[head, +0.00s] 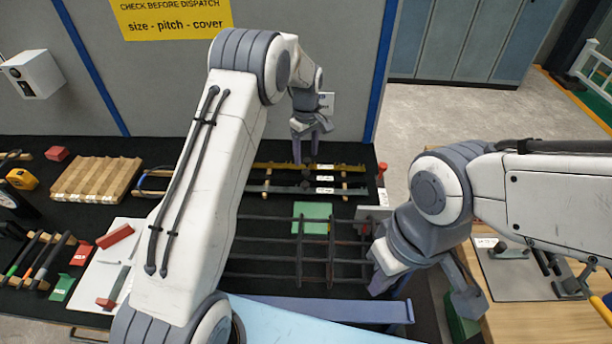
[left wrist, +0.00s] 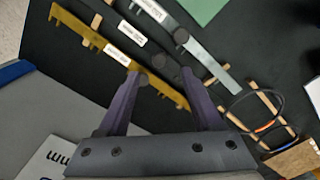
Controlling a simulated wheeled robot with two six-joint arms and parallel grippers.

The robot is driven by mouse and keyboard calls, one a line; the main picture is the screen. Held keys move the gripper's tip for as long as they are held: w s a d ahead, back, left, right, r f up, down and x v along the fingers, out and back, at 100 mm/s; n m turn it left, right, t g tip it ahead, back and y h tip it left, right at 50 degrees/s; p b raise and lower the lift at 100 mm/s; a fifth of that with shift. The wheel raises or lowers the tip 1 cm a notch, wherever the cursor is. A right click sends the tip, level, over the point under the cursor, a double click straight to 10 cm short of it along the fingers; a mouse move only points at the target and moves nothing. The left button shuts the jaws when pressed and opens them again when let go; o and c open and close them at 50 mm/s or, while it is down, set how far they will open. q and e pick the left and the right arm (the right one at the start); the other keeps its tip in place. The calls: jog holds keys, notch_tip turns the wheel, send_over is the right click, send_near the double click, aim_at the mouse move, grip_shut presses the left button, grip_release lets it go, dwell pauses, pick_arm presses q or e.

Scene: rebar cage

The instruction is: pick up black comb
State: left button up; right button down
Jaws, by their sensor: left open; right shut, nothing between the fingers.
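The black comb (left wrist: 165,68) lies on the dark mat between a gold comb (left wrist: 88,38) and a grey comb (left wrist: 208,62), as the left wrist view shows. In the head view the black comb (head: 324,178) is hard to tell from the mat except for its white label. My left gripper (head: 306,158) is open and empty over the far row of combs. In the left wrist view its fingertips (left wrist: 160,78) appear on either side of the black comb's dark knob, apparently still above it. My right gripper (head: 462,292) is shut and empty near the table's right edge.
Wooden strips support the combs. A rebar grid (head: 330,250) stands in front of them, with a green card (head: 312,218) behind it. A ribbed wooden block (head: 95,180) is at the left. A grey wall (head: 170,80) rises behind the table.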

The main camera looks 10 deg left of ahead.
aim_at(306, 171)
pick_arm(q)
jog(key=shift+f, duration=0.6)
notch_tip(306, 171, down, 4)
jog(key=p, duration=0.2)
jog(key=shift+f+p, duration=0.2)
jog(key=shift+p, duration=0.2)
jog(key=shift+f, duration=0.35)
jog(key=shift+w, duration=0.1)
grip_shut()
